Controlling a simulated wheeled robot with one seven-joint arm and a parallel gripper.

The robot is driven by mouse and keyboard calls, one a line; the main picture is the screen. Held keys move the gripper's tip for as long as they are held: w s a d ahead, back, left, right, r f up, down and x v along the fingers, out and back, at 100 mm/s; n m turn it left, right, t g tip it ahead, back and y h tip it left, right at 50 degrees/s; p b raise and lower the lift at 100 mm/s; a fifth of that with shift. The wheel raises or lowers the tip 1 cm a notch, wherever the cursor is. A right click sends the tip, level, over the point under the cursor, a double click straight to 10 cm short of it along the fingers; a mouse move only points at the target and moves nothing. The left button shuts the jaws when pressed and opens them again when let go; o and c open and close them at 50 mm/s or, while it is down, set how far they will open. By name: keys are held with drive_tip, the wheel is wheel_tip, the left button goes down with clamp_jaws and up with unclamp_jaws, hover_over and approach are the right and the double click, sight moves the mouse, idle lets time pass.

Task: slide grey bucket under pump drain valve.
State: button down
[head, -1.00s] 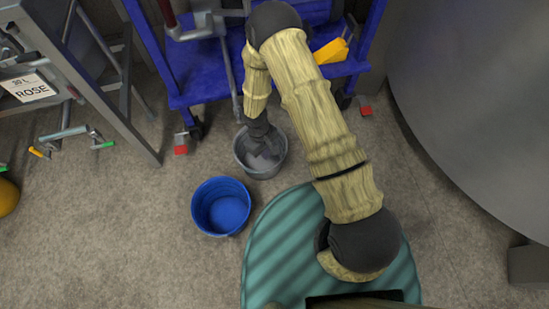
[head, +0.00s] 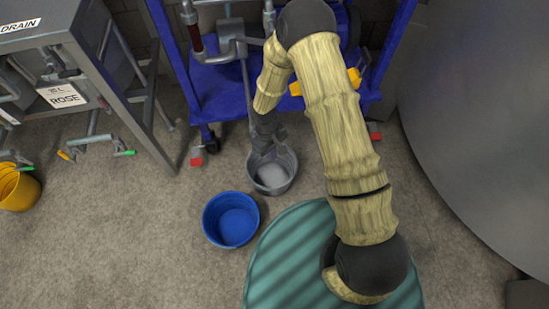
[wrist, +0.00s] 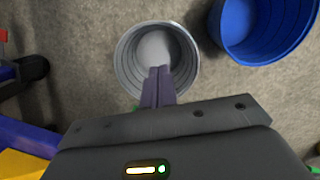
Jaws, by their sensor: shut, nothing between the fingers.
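The grey bucket (head: 273,177) stands upright on the floor in front of the blue cart, empty as far as I see. My gripper (head: 273,150) is shut and empty, at the bucket's cart-side rim. In the wrist view the shut fingers (wrist: 159,72) overlap the rim and opening of the grey bucket (wrist: 130,60). I cannot tell whether they touch it. A pump assembly with grey pipes (head: 236,48) sits on the cart; a thin grey pipe slants down toward the bucket. My arm hides part of the cart, and I cannot make out the drain valve for certain.
A blue bucket (head: 231,219) stands just front-left of the grey one. The blue cart (head: 222,90) has casters with red pedals. A grey rack (head: 100,75) with DRAIN and ROSE labels and a yellow bucket (head: 18,190) are left. A large grey tank (head: 470,120) is right.

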drive_tip(key=r, duration=0.2)
drive_tip(key=r+p, duration=0.1)
drive_tip(key=r, duration=0.2)
drive_tip(key=shift+w+a+r+p, duration=0.35)
drive_tip(key=shift+p, duration=0.05)
drive_tip(key=c, duration=2.2)
unclamp_jaws()
drive_tip(key=c, duration=1.8)
unclamp_jaws()
drive_tip(key=shift+o, duration=1.2)
drive_tip(key=shift+s+a+f, duration=0.1)
drive_tip(key=shift+a+f, duration=0.05)
drive_tip(key=shift+f, duration=0.05)
drive_tip(key=s+a+f+m+t+b, duration=0.2)
drive_tip(key=s+a+f+b, duration=0.1)
drive_tip(key=a+f, duration=0.4)
drive_tip(key=shift+s+a+m+b, duration=0.25)
drive_tip(key=shift+a+m+b, duration=0.15)
drive_tip(key=shift+a, duration=0.4)
